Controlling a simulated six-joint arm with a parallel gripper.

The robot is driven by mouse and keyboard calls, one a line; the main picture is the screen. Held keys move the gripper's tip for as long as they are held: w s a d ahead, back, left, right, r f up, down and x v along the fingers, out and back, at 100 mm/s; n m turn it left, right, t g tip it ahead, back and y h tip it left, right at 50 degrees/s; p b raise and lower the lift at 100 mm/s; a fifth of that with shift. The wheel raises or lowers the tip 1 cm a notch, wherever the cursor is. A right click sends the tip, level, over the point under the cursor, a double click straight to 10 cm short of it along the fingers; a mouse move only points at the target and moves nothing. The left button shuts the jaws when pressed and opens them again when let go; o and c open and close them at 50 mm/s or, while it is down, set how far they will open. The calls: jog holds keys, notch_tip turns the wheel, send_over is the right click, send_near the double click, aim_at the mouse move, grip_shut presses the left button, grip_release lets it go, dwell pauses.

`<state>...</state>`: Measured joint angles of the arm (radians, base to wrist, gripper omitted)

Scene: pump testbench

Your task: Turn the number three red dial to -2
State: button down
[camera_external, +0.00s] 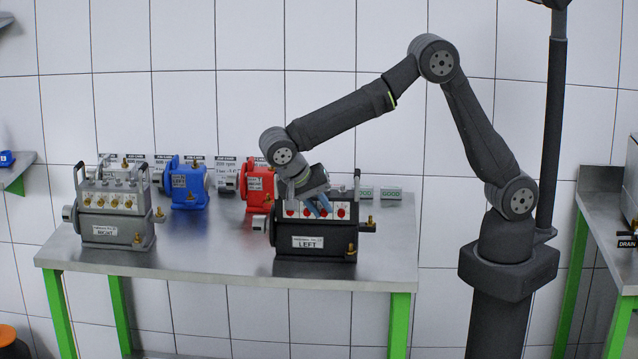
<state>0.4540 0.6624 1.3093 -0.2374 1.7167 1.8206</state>
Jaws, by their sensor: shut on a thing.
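The black pump block labelled LEFT (307,242) stands on the near right part of the table. Its pale front panel carries a row of red dials, with the leftmost dial (289,208) and the rightmost dial (341,212) in plain view. The dial's pointer and scale marks are too small to read.
A grey pump block labelled RIGHT (113,230) stands at the table's left. A blue pump (187,185) and a red pump (258,185) stand at the back. GOOD signs (391,194) stand at the back right. The table (210,245) is clear between the two blocks.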

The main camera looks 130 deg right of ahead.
jog(key=c, duration=1.6)
grip_release()
jog(key=shift+r, duration=0.1)
jog(key=v, duration=0.7)
jog(key=shift+w+r, duration=0.15)
